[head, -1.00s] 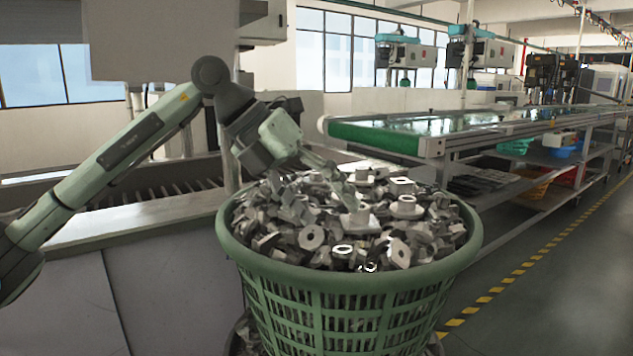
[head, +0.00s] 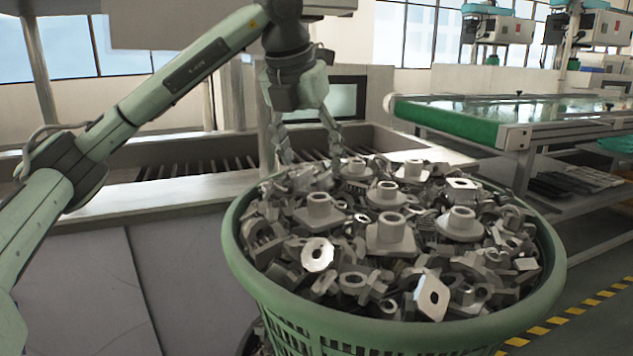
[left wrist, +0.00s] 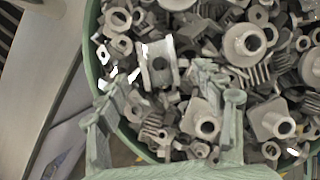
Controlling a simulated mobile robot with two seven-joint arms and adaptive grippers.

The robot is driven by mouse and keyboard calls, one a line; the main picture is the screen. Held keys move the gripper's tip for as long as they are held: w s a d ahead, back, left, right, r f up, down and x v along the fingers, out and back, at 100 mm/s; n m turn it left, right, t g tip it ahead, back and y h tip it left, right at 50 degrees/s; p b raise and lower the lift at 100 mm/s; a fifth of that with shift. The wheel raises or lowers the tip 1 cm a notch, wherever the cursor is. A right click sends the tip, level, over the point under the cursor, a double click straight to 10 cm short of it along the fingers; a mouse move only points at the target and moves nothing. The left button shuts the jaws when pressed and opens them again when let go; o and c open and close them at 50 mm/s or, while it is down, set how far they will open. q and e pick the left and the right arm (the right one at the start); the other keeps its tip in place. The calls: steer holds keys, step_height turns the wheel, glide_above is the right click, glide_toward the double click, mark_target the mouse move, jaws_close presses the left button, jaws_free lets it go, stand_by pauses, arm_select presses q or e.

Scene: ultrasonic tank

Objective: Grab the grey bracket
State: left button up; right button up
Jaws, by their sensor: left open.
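Many grey metal parts fill a green basket (head: 400,333); several are flanged, with a short round collar, such as one part (head: 391,234) in the middle. I cannot tell for sure which one is the grey bracket. In the left wrist view an angled, bracket-like grey piece (left wrist: 158,66) lies between the fingers of my left gripper (left wrist: 160,82). In the head view my left gripper (head: 309,150) is open and points down over the far left part of the pile, with nothing held. Whether its tips touch parts is unclear. My right gripper is not in view.
The basket's green rim (head: 238,262) rings the pile and also shows in the left wrist view (left wrist: 92,50). A metal trough (head: 180,190) stands behind it at left. A green-belted conveyor table (head: 450,124) stands at the back right.

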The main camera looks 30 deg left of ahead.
mark_target(313, 169)
arm_select(q)
steer(key=x, duration=0.3)
steer(key=shift+w+a+f, duration=0.1)
steer(key=shift+w+f, duration=0.15)
steer(key=shift+f, duration=0.05)
steer(key=c, duration=1.4)
steer(key=shift+o, duration=0.2)
steer(key=shift+r, duration=0.1)
